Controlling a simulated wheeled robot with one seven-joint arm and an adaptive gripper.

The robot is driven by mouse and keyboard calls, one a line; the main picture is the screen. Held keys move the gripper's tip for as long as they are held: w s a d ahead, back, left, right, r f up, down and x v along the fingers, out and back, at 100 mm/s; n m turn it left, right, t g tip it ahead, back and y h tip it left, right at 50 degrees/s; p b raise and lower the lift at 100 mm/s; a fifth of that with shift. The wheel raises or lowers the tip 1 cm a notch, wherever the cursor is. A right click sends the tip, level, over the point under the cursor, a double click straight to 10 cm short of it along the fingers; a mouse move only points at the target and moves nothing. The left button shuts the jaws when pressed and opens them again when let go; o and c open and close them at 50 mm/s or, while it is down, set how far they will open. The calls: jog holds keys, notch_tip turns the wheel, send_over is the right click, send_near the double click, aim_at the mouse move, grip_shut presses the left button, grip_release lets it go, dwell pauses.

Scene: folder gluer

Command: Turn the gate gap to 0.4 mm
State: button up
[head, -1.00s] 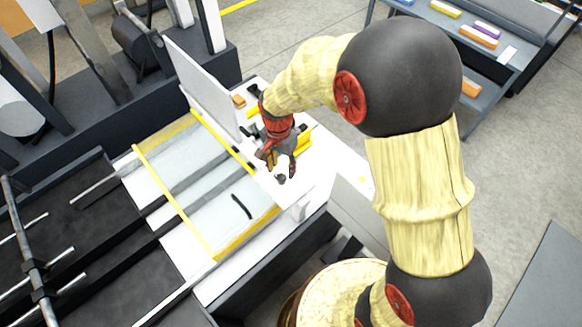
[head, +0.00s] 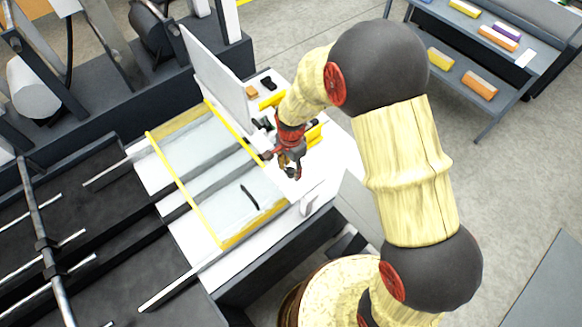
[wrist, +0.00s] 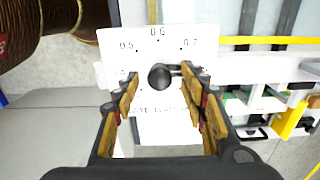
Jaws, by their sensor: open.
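In the wrist view a white dial plate (wrist: 115,48) carries the printed marks 0.5, 0.6 and 0.7 along its top; lower marks and text are partly covered by my fingers. A round black knob (wrist: 159,78) stands at its middle, with a short dark bar reaching to its right. I cannot tell which value the knob is set to. My gripper (wrist: 161,88) is open, one finger on each side of the knob, with gaps showing between. In the head view my gripper (head: 290,168) hangs over the white table by the yellow-edged bed; the dial cannot be made out there.
Yellow and black items (wrist: 290,118) lie on the white surface right of the dial in the wrist view. A shelf rack (head: 465,60) with coloured boxes stands far right over open floor.

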jog(key=shift+c, duration=1.2)
grip_shut()
